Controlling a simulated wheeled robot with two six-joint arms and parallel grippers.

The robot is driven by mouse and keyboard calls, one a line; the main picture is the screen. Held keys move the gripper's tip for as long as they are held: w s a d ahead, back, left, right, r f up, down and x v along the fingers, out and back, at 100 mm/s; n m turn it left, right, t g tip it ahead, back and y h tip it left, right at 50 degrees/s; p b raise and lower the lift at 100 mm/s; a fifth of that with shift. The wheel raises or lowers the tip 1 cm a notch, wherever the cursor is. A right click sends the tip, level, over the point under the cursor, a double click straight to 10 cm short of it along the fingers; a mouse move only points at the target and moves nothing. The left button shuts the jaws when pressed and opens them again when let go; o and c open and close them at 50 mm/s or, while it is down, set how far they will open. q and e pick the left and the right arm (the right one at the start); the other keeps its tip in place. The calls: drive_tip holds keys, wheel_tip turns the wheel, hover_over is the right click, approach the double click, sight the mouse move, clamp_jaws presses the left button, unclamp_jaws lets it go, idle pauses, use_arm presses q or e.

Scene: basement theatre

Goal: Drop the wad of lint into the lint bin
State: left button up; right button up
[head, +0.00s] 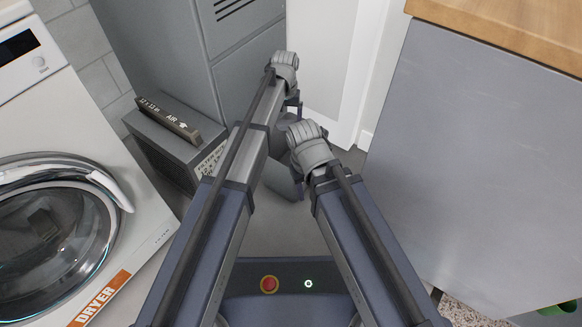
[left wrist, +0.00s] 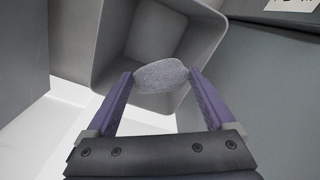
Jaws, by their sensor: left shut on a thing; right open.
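My left gripper (left wrist: 162,76) is shut on the wad of lint (left wrist: 163,77), a grey fuzzy oval held between two purple fingers. In the left wrist view the lint bin (left wrist: 118,38), a grey square open-topped container, lies beyond the wad. The wad overlaps the near part of its opening; how high above the rim it hangs is hard to tell. In the head view my left gripper (head: 293,103) is mostly hidden by its wrist, and the wad cannot be made out. My right gripper (head: 297,188) is open, nearer and lower, partly hidden by its own wrist.
A white dryer (head: 140,235) stands at left. A tall grey cabinet (head: 235,60) stands behind. A grey-sided counter with a wooden top (head: 510,30) closes off the right.

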use_arm(q)
drive_tip(key=shift+f, duration=0.55)
use_arm(e)
drive_tip(key=shift+f, duration=0.45)
use_arm(q)
drive_tip(key=shift+r, duration=0.1)
drive_tip(key=o, duration=1)
drive_tip(key=shift+r, duration=0.15)
use_arm(e)
drive_tip(key=shift+r, duration=0.15)
use_arm(q)
wheel_tip(320, 180, up, 8)
drive_tip(key=p, duration=0.7)
drive_tip(key=shift+f+p, duration=0.2)
drive_tip(key=shift+p, duration=0.15)
use_arm(e)
wheel_tip(320, 180, up, 8)
drive_tip(key=shift+f, duration=0.25)
use_arm(q)
drive_tip(key=shift+f, duration=0.1)
